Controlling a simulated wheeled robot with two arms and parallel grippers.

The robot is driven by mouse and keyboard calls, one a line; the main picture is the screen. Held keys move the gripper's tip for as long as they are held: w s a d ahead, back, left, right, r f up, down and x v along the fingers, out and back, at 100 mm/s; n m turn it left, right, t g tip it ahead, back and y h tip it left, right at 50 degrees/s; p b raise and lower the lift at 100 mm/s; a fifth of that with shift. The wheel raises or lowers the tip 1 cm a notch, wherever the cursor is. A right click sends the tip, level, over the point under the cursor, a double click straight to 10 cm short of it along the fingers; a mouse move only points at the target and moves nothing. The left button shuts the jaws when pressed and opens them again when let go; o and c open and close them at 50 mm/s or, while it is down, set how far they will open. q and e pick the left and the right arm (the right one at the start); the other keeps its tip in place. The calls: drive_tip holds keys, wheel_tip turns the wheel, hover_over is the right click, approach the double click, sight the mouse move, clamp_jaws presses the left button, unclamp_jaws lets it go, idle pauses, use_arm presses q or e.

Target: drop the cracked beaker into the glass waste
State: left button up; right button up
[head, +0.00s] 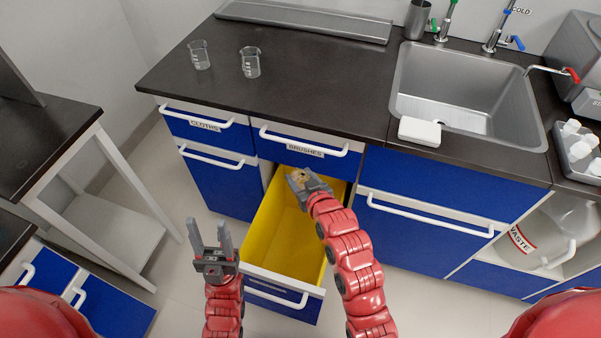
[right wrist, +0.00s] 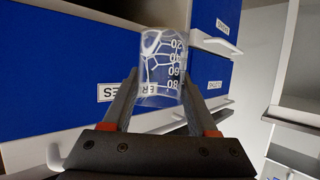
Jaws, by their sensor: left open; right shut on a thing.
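My right gripper (head: 302,182) is above the back part of an open, yellow-lined pull-out drawer (head: 264,240). In the right wrist view its fingers (right wrist: 158,98) are shut on a clear glass beaker (right wrist: 160,65) with white crack lines and upside-down volume marks. In the head view the held beaker is too small and hidden to make out clearly. My left gripper (head: 209,228) is open and empty, to the left of the drawer. No label reading glass waste shows on the drawer.
Two clear beakers (head: 199,55) (head: 250,62) stand on the black counter (head: 310,75). A sink (head: 460,85), a white block (head: 420,131) and a large bottle labelled waste (head: 550,235) are to the right. A side table (head: 60,140) is at left.

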drive_tip(key=shift+f, duration=0.6)
drive_tip(key=o, duration=1.4)
drive_tip(key=shift+o, duration=0.2)
drive_tip(key=p+v, duration=0.8)
drive_tip(key=v, duration=0.9)
drive_tip(key=shift+s, duration=0.2)
